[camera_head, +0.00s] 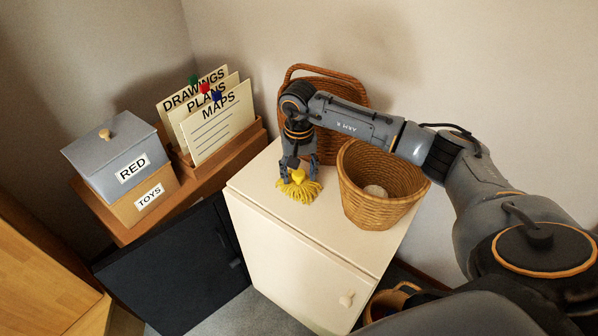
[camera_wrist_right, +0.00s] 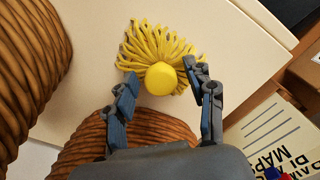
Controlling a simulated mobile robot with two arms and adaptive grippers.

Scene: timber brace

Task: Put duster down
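The yellow duster (camera_head: 299,190) is on the white cabinet's top (camera_head: 262,178), near its left front edge, with its strands spread out. In the right wrist view its round yellow knob (camera_wrist_right: 160,79) faces the camera. My right gripper (camera_head: 299,167) is right above the duster, pointing down. In the wrist view the right gripper's fingers (camera_wrist_right: 160,84) stand apart on either side of the knob, with a gap showing on each side. The duster's underside is hidden. My left gripper is in neither view.
A wicker basket (camera_head: 375,205) holding a pale round thing stands right of the duster, another (camera_head: 345,90) behind. Left are a wooden holder with labelled cards (camera_head: 222,125), a grey RED box (camera_head: 115,160) on a TOYS box (camera_head: 150,198), and a dark open door (camera_head: 180,270).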

